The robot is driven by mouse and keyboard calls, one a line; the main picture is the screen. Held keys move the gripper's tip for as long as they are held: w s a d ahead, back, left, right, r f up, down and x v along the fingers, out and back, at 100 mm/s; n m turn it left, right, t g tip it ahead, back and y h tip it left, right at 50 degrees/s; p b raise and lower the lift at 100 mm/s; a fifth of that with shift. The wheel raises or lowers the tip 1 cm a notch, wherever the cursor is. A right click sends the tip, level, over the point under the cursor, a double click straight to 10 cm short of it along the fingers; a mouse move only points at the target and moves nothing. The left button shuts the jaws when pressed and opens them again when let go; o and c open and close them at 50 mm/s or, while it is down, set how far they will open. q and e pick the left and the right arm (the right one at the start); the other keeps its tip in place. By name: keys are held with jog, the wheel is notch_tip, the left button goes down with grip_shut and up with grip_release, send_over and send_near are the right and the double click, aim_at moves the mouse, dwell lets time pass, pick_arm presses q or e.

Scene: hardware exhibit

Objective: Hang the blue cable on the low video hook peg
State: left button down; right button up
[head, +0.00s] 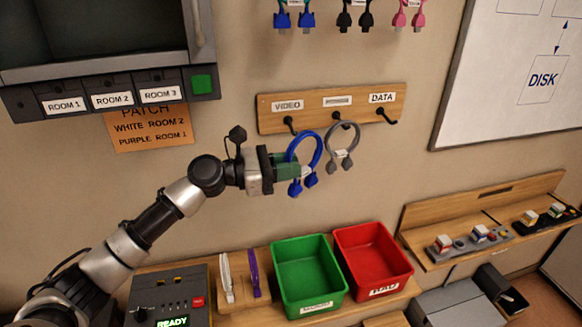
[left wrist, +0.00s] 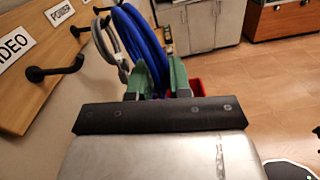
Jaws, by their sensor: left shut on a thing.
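The blue cable (head: 318,150) is a loop with two plugs hanging down. My left gripper (head: 287,167), with green fingers, is shut on it just below the low wooden rack. The low video hook peg (head: 289,124) is dark, sits under the VIDEO label (head: 288,105) and is bare. The cable loop is just below and right of that peg, apart from it. In the left wrist view the blue cable (left wrist: 138,38) rises between my fingers (left wrist: 160,78), and the video peg (left wrist: 58,69) is to their left. My right gripper is not in view.
A grey cable (head: 329,146) hangs on the middle peg, close beside the blue one. The data peg (head: 386,117) is bare. Green (head: 318,309) and red (head: 384,288) bins stand on the shelf below. More cables (head: 293,17) hang higher up.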

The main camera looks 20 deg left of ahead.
pick_arm(q)
jog(key=w+a+f+b, duration=0.2)
jog(key=w+a+b, duration=0.3)
jog(key=w, duration=0.3)
jog(key=shift+f+b, duration=0.2)
jog(key=shift+b, duration=0.35)
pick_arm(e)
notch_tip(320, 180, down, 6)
pick_arm(q)
jog(key=shift+f, duration=0.15)
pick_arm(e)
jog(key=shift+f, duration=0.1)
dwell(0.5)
pick_arm(q)
jog(key=c, duration=1)
grip_release()
jog(key=shift+o, duration=0.2)
jog(key=shift+f, duration=0.1)
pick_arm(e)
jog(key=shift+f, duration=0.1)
